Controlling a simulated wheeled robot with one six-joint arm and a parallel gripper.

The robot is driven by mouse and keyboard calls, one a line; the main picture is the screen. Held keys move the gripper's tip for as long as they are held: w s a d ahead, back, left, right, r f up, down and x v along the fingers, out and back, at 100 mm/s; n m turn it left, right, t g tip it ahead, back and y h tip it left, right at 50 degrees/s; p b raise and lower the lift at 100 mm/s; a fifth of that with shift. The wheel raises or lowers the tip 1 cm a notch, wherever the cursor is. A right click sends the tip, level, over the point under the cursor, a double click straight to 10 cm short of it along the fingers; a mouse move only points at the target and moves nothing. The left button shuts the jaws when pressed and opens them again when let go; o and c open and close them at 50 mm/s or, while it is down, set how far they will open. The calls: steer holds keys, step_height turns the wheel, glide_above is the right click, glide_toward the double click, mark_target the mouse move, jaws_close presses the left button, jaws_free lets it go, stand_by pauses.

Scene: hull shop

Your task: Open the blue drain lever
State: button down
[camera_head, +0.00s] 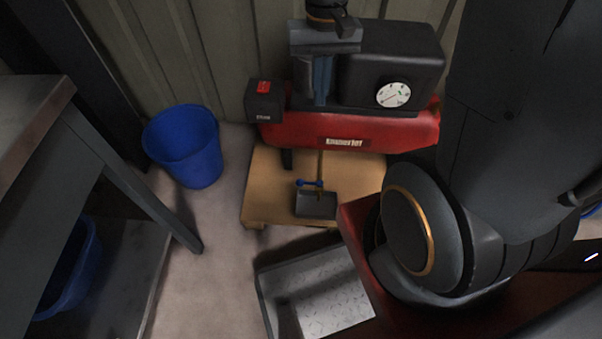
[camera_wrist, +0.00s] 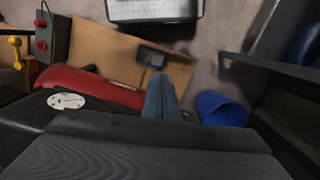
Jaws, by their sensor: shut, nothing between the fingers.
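The blue drain lever (camera_head: 310,183) is a small blue handle below the red tank (camera_head: 390,130) of a compressor, at the end of a thin brass pipe (camera_head: 320,163). It sits just above a small dark pan (camera_head: 315,207) on a wooden pallet (camera_head: 270,190). My gripper (camera_head: 318,102) points down in front of the compressor, above and apart from the lever, with its blue-grey fingers together and empty. In the wrist view the fingertips (camera_wrist: 160,76) appear just below the pan (camera_wrist: 151,55); the lever is mostly hidden there or too small to make out.
A black cover with a white gauge (camera_head: 393,95) and a switch box (camera_head: 264,101) with a red button flank my gripper. A blue bucket (camera_head: 185,146) stands left. A grey workbench (camera_head: 35,125) is at far left. A metal-plate platform (camera_head: 322,290) lies in front of the pallet.

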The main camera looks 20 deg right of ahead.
steer(key=w+d+f+m+b, duration=0.1)
steer(key=w+f+b, duration=0.4)
steer(key=f, duration=0.4)
steer(key=w+d+f+m+g+y+b, duration=0.1)
steer(key=w+f+m+b, duration=0.1)
steer(key=w+f+b, duration=0.4)
steer(key=w+d+f+m+b, duration=0.1)
steer(key=w+f+b, duration=0.5)
steer(key=f, duration=0.7)
steer(key=shift+d+f+m+g+y+b, duration=0.3)
steer(key=shift+g+b, duration=0.1)
steer(key=shift+b, duration=0.4)
steer(key=b, duration=0.6)
glide_toward(308, 183)
step_height(308, 183, down, 6)
steer(key=w+a, duration=0.2)
steer(key=shift+w+a+f, duration=0.2)
